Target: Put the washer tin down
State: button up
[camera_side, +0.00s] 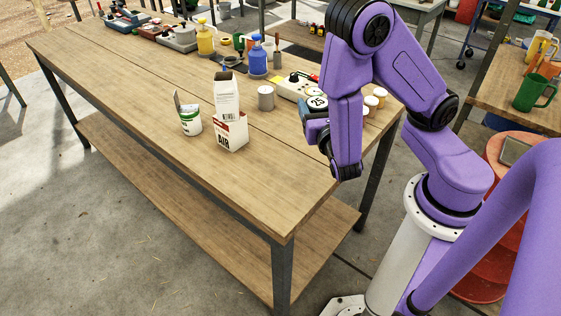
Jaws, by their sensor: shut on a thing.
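A small round thing with a dark face and pale figures on it, which I take to be the washer tin (317,103), is at the jaws of my gripper (316,118), near the right end of the wooden workbench (235,175). My gripper is shut on it. My purple wrist and forearm hide most of the fingers and part of the tin. I cannot tell whether the tin touches the bench top.
A grey can (266,98), a milk-type carton (229,125) and a white-green can (190,121) stand left of my gripper. Behind are a cream switch box (292,87), a blue bottle (258,60) and small jars (376,98). The front right bench top is clear.

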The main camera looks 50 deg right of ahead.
jog(key=s+a+m+g+h, duration=0.2)
jog(key=s+a, duration=0.4)
jog(key=s, duration=0.1)
jog(key=w+a+f, duration=0.1)
jog(key=w+f, duration=0.2)
jog(key=w, duration=0.1)
jog(key=w+a+f, duration=0.1)
jog(key=w+f, duration=0.2)
jog(key=w, duration=0.1)
jog(key=w+a+f, duration=0.1)
jog(key=w+f, duration=0.3)
jog(key=shift+w+a, duration=0.1)
jog(key=shift+w, duration=0.1)
jog(key=shift+f, duration=1.45)
jog(key=o, duration=1.1)
jog(key=shift+f, duration=0.15)
jog(key=shift+o, duration=0.2)
